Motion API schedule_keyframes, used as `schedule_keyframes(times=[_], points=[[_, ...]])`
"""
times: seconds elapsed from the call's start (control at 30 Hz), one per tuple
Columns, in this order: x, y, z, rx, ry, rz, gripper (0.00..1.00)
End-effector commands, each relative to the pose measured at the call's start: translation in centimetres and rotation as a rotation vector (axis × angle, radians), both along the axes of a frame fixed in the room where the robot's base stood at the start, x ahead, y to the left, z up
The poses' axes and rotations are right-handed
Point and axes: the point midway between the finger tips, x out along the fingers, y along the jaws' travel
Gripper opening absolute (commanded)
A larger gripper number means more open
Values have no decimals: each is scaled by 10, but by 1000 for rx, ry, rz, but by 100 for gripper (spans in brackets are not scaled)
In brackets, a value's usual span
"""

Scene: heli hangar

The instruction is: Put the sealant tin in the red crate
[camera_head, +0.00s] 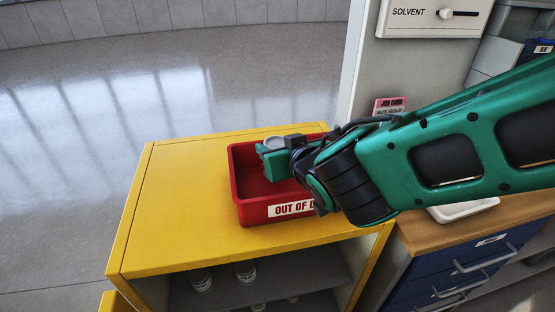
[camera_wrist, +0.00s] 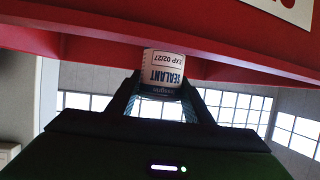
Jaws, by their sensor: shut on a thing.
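The sealant tin (camera_wrist: 163,70) is a white and blue can whose label reads "SEALANT" and "EXP 02/27", upside down in the wrist view. My gripper (camera_wrist: 160,95) is shut on it, one finger at each side. In the head view the tin's pale round top (camera_head: 275,142) shows beside my gripper (camera_head: 272,155), over the far part of the red crate (camera_head: 243,200). The crate sits on the yellow cabinet, and its red wall (camera_wrist: 100,45) fills the top of the wrist view. My arm hides the crate's right side. I cannot tell whether the tin touches the crate's floor.
The yellow cabinet top (camera_head: 170,215) is bare left of the crate. Small containers (camera_head: 245,271) stand on the shelf below. At right are a wooden-topped blue drawer unit (camera_head: 470,270), a white tray (camera_head: 462,210) and a grey panel with a "SOLVENT" box (camera_head: 430,18).

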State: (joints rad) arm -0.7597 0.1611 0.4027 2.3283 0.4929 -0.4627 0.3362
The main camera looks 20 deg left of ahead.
Motion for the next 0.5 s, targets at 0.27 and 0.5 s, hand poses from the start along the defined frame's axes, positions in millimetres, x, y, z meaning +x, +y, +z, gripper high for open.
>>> schedule_keyframes(times=[0.27,0.5], points=[[0,0,-35,-1,2,0,15],[1,-1,-38,1,0,-1,15]])
